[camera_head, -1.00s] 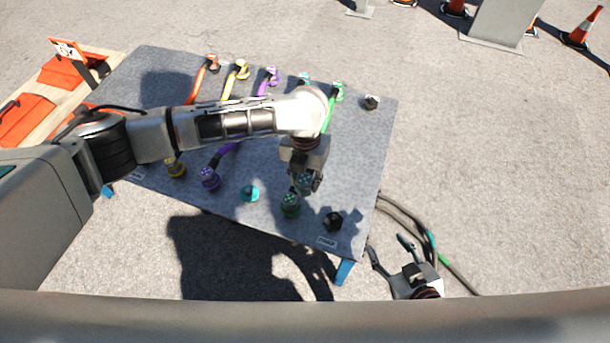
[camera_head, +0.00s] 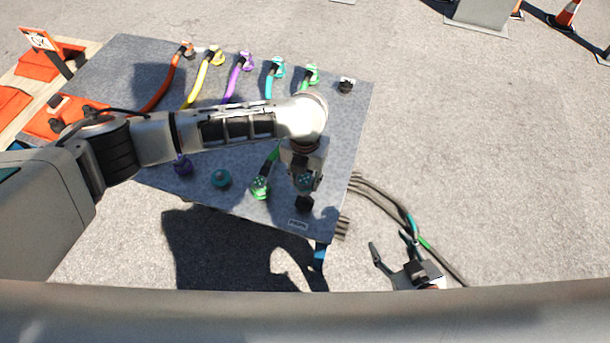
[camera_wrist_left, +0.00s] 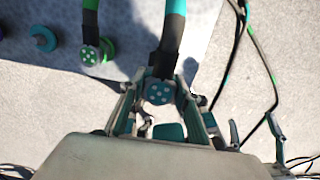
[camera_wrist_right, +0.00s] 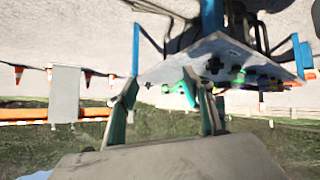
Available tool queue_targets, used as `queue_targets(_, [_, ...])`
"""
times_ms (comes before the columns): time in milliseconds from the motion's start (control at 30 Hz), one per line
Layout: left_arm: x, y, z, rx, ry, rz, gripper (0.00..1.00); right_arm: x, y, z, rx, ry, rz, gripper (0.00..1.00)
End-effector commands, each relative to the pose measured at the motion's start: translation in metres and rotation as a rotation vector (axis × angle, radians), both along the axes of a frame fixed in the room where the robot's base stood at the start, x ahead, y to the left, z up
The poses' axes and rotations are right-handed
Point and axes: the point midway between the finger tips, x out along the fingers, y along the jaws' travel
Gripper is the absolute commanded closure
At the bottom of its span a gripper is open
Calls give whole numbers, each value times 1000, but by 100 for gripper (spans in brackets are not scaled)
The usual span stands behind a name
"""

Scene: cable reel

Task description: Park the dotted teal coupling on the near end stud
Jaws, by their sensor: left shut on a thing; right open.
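My left gripper (camera_head: 306,183) is shut on the dotted teal coupling (camera_wrist_left: 158,92), at the end of a teal and black cable. The coupling also shows in the head view (camera_head: 305,180). The near end stud (camera_head: 304,204), a black knob at the board's near right corner, shows just below the coupling in the head view. I cannot tell the gap in height between them. In the left wrist view the stud is not visible. My right gripper (camera_head: 390,246) is open and empty, off the board's right side; its spread fingers show in the right wrist view (camera_wrist_right: 166,88).
The grey board (camera_head: 340,140) carries a green dotted coupling (camera_head: 260,187), a bare teal stud (camera_head: 220,178) and a purple coupling (camera_head: 183,163) along its near edge. Several coloured cables start at the far edge, beside a black far stud (camera_head: 346,86). Loose cables (camera_head: 385,195) lie right of the board.

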Motion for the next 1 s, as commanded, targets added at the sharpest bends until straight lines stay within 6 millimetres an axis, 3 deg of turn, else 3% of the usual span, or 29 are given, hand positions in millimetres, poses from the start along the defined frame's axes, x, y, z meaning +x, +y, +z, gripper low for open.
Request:
queue_targets(33, [-2, 0, -12, 0, 9, -1, 94, -3, 0, -8, -2, 10, 1, 49])
queue_targets(200, [-3, 0, -31, -1, 10, -1, 94, -8, 0, -20, -6, 23, 4, 49])
queue_targets(500, [-3, 0, -62, -1, 9, -1, 94, 5, 6, -14, 4, -8, 23, 49])
queue_targets(1000, [0, -1, -77, -1, 0, 0, 94, 9, 12, -6, 13, -23, 30, 49])
